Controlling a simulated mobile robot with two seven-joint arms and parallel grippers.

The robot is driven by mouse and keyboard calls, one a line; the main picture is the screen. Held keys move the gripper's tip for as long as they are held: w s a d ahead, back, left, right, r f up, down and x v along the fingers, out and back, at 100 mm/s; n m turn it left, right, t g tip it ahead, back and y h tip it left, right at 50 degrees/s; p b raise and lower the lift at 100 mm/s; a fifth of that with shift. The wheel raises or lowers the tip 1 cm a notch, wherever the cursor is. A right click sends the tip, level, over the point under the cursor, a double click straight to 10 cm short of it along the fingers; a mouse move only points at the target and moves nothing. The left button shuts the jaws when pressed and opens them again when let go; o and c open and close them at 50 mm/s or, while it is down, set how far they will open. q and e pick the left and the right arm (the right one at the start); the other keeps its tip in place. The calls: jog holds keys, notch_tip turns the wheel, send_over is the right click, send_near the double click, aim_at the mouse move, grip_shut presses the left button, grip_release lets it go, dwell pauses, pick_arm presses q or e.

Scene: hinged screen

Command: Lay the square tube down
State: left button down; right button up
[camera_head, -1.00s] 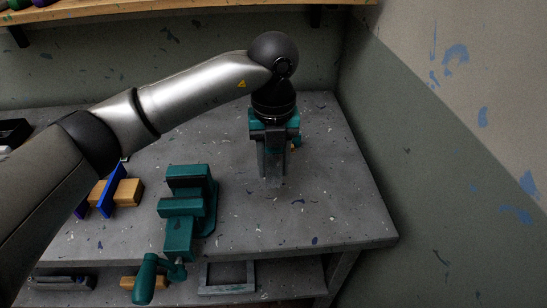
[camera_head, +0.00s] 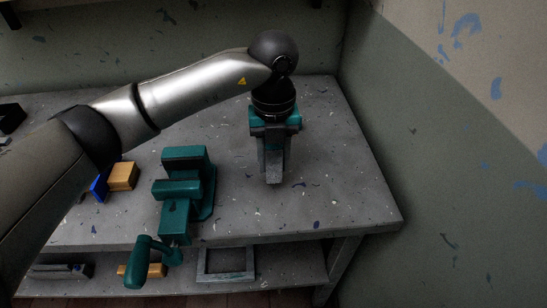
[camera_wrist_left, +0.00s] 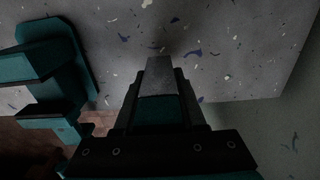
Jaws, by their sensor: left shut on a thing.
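My left gripper (camera_head: 273,152) points down over the workbench (camera_head: 335,170), right of the green vise. It is shut on the square tube (camera_head: 273,166), a grey piece whose end sticks out below the fingers. The tube's end also shows between the fingers in the left wrist view (camera_wrist_left: 160,67). The rest of the tube is hidden by the gripper. I cannot tell whether its lower end touches the bench top. My right gripper is not in view.
The green vise (camera_head: 183,185) stands at the bench's front edge, left of the gripper. A wooden block (camera_head: 123,176) and a blue piece (camera_head: 98,187) lie farther left. A grey frame (camera_head: 226,264) is on the shelf below. The bench right of the gripper is clear.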

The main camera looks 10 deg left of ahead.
aim_at(273, 173)
pick_arm(q)
jog(key=shift+f+b, duration=1.25)
jog(key=shift+f, duration=0.6)
jog(key=shift+c, duration=2)
grip_release()
